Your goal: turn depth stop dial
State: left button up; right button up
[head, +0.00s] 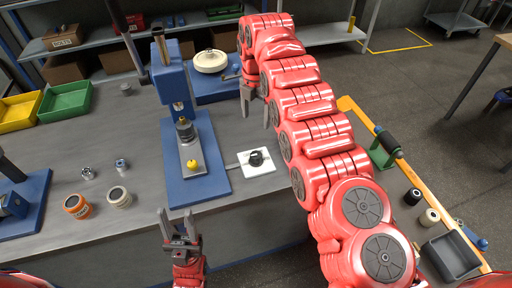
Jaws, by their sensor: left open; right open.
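A black dial (256,158) sits on a white square plate (250,169) on the grey bench, joined by a thin rod to the blue press base beside it. It looks like the depth stop dial; its pointer setting is too small to read. My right gripper (257,110) is open and empty, with its fingers down, beyond the dial in the picture. My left gripper (178,226) is open and empty near the bench's front edge, left of and nearer than the dial. The blue press (170,85) stands left of the dial.
A yellow knob (192,164) is on the press base. A white round dish (210,61) is behind. My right arm hides the bench's right side.

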jog(key=b, duration=0.4)
send_over(256, 155)
notch_tip(256, 155, down, 6)
jog(key=r, duration=0.1)
notch_tip(256, 155, down, 9)
jog(key=p, duration=0.2)
jog(key=shift+r+p, duration=0.2)
jog(key=shift+p, duration=0.1)
notch_tip(256, 155, down, 3)
jog(key=shift+w+f+b, duration=0.1)
jog(key=shift+f+b, duration=0.05)
jog(key=shift+b, duration=0.2)
grip_shut()
